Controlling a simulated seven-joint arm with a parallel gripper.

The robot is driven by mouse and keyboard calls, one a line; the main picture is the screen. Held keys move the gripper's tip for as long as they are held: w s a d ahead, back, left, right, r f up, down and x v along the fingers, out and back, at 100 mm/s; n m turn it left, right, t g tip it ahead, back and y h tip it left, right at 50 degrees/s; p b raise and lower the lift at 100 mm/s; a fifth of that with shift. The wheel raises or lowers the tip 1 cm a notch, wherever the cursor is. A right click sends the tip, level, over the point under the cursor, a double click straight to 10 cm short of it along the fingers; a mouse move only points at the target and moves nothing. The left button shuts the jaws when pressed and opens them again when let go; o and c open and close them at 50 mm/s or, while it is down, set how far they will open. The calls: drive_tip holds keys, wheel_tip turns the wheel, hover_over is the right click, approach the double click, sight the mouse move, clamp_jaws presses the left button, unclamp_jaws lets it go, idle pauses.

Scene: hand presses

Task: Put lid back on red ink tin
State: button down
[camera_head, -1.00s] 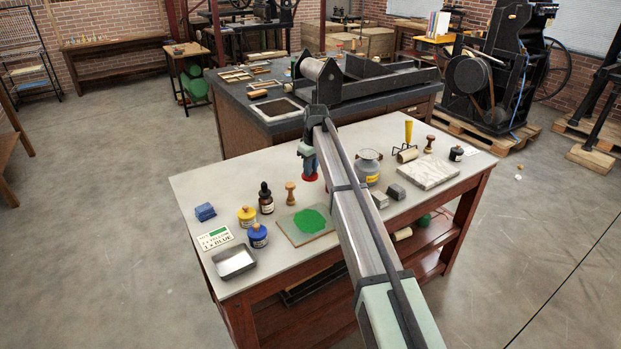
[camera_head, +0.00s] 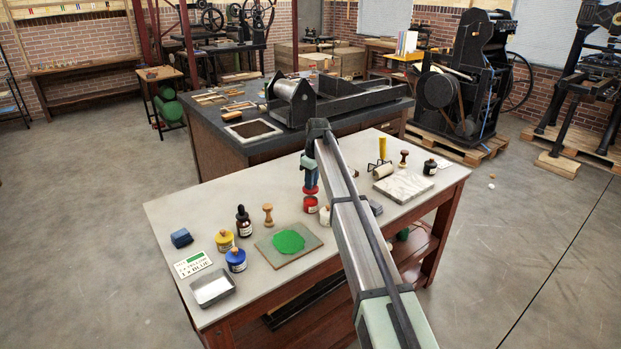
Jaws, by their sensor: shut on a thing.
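My gripper (camera_head: 311,183) points down over the worktable and is shut on a red lid (camera_head: 311,190). The red ink tin (camera_head: 311,205) stands upright on the table directly below the lid in this view. A narrow gap seems to show between lid and tin, but I cannot tell exactly how well they line up in depth. My arm crosses the table just right of them.
A small whitish item (camera_head: 325,215) stands close to the tin's right, partly behind my arm. Left are a green-inked slab (camera_head: 266,254), a wooden-handled stamp (camera_head: 268,214), a dropper bottle (camera_head: 243,221), and yellow (camera_head: 225,240) and blue (camera_head: 236,260) tins.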

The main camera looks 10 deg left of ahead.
drive_tip(key=shift+f, duration=2.15)
drive_tip(key=shift+f, duration=0.2)
idle(0.5)
drive_tip(key=c, duration=0.9)
unclamp_jaws()
drive_tip(key=shift+o, duration=0.3)
drive_tip(key=o, duration=0.4)
drive_tip(key=shift+r, duration=0.1)
drive_tip(key=shift+r, duration=3.45)
drive_tip(key=shift+c, duration=0.3)
